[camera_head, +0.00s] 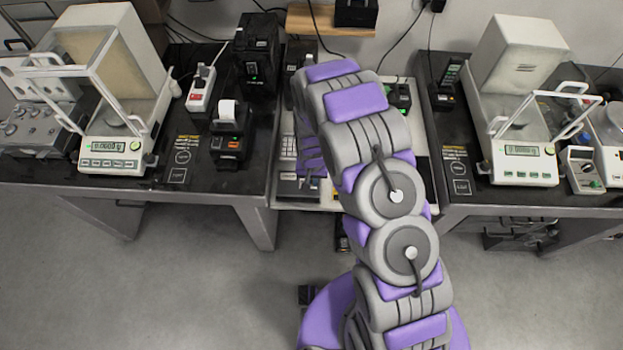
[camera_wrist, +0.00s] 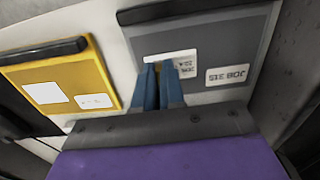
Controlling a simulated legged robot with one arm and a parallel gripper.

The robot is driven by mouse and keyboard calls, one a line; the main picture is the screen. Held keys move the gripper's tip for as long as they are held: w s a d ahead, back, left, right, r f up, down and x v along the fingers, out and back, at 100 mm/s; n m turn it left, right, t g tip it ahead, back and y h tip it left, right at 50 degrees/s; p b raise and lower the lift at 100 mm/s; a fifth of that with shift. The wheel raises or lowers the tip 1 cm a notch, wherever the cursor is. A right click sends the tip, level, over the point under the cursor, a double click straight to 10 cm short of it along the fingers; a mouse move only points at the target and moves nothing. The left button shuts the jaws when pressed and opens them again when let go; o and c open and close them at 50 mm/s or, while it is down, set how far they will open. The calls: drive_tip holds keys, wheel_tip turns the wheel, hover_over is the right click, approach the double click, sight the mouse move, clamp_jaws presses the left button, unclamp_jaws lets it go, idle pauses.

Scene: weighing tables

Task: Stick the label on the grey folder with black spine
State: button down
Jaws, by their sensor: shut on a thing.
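In the wrist view, the grey folder (camera_wrist: 215,50) with a black spine (camera_wrist: 195,10) lies under my fingers. It bears a printed white sticker (camera_wrist: 227,75) at its right and another printed patch (camera_wrist: 186,67) partly hidden by my fingers. My gripper (camera_wrist: 161,68) has its blue fingers close together, shut on a small white label (camera_wrist: 170,56) over the grey folder. I cannot tell whether the label touches the folder. In the head view my arm hides the gripper, label and grey folder.
A yellow folder (camera_wrist: 70,75) with a black spine lies left of the grey one. In the head view, dark tables with balances (camera_head: 115,145) (camera_head: 522,150) flank the middle one. A label printer (camera_head: 228,135) stands on the left table. Open floor (camera_head: 200,275) lies in front.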

idle(0.4)
drive_tip(key=c, duration=1.1)
unclamp_jaws()
drive_tip(key=shift+d, duration=0.1)
drive_tip(key=shift+c, duration=0.2)
wheel_tip(320, 180, up, 17)
drive_tip(key=p, duration=0.2)
drive_tip(key=shift+r, duration=0.15)
